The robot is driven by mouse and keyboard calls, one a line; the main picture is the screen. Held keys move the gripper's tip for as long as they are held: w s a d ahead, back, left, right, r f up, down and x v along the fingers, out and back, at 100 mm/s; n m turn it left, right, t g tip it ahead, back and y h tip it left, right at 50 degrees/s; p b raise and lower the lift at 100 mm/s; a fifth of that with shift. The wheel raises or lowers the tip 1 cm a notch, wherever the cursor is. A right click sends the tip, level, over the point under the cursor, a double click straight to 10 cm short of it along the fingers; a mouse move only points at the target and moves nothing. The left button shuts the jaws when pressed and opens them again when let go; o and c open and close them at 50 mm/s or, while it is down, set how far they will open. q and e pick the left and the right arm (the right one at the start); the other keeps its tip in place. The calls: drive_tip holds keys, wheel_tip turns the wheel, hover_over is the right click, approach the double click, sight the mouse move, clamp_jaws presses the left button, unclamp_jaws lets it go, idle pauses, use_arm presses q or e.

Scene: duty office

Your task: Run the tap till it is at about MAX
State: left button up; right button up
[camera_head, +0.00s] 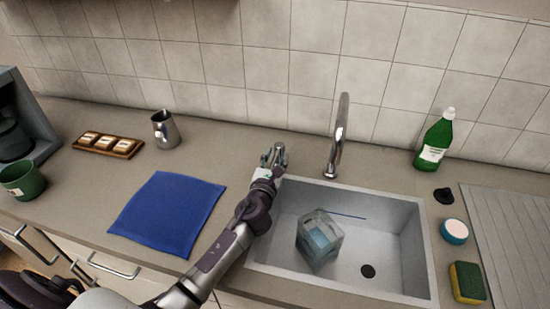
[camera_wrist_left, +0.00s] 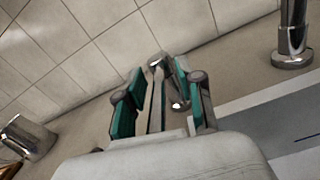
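The chrome tap (camera_head: 340,140) stands behind the sink; its base also shows in the left wrist view (camera_wrist_left: 293,40). No stream of water shows under its spout. A clear, bluish container (camera_head: 319,240) sits tilted-looking in the sink (camera_head: 395,270), left of the drain; I cannot read a MAX mark or its water level. A short dark blue line (camera_head: 347,216) shows on the sink's back wall. My left gripper (camera_head: 273,157) is at the sink's back left corner. Its teal-padded fingers (camera_wrist_left: 163,98) are apart around a small chrome handle (camera_wrist_left: 177,92). My right gripper is out of view.
A green bottle (camera_head: 435,142), black stopper (camera_head: 444,195), round sponge (camera_head: 454,232) and yellow-green sponge (camera_head: 467,282) stand right of the sink. A blue cloth (camera_head: 168,213), steel pitcher (camera_head: 165,130), wooden tray (camera_head: 130,151) and green mug (camera_head: 22,182) are left.

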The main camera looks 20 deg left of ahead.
use_arm(q)
drive_tip(key=shift+s, duration=0.1)
drive_tip(key=s, duration=0.4)
drive_tip(key=s+d, duration=0.1)
drive_tip(key=s, duration=0.2)
drive_tip(key=s+d, duration=0.1)
drive_tip(key=s, duration=0.3)
drive_tip(key=shift+s, duration=0.35)
